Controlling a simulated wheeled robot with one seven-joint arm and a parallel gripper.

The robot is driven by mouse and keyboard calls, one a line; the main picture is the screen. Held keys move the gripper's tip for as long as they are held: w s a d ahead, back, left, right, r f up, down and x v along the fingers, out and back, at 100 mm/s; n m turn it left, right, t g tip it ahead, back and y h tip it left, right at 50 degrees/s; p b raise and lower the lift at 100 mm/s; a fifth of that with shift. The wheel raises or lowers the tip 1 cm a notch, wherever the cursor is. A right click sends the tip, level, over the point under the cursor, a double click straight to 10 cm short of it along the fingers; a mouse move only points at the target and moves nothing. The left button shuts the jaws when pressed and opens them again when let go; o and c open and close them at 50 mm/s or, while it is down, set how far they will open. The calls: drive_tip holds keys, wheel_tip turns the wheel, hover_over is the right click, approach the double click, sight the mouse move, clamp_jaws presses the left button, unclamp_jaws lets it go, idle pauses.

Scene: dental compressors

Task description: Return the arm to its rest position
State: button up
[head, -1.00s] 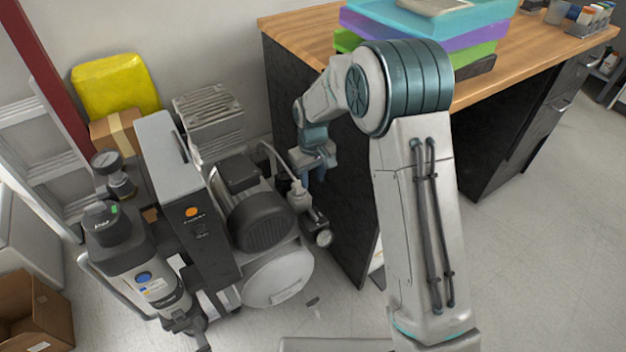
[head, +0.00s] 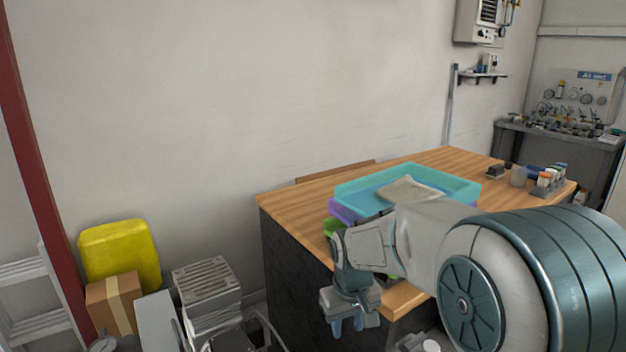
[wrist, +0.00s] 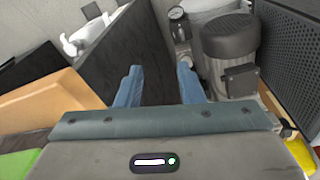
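My gripper (head: 348,326) is at the front left corner of the wooden-topped desk (head: 300,190) in the head view, pointing down. In the wrist view its two blue fingers (wrist: 160,85) stand apart with nothing between them, so it is open and empty. My arm reaches from the lower right of the head view, bent at the elbow, in front of the desk. In the wrist view the compressor motor (wrist: 230,40) lies beyond the right finger, and the desk's dark side panel (wrist: 115,60) lies to the left.
Stacked trays (head: 460,186) sit on the desk close behind my arm. A yellow container (head: 120,255), a cardboard box (head: 115,302) and a grey finned unit (head: 206,285) stand by the wall at left. The air above the desk is clear.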

drive_tip(key=s+d+r+m+p, duration=0.1)
drive_tip(key=s+d+r+p, duration=0.1)
drive_tip(key=s+r, duration=0.4)
drive_tip(key=s+d+r+m+t+p, duration=0.1)
drive_tip(key=s+d+r+p, duration=0.2)
drive_tip(key=s+r+p, duration=0.2)
drive_tip(key=s+d+r+m+p, duration=0.2)
drive_tip(key=s+d+r+p, duration=0.1)
drive_tip(key=s+r, duration=0.4)
drive_tip(key=shift+t+p, duration=0.3)
drive_tip(key=shift+p, duration=0.45)
drive_tip(key=shift+w, duration=0.1)
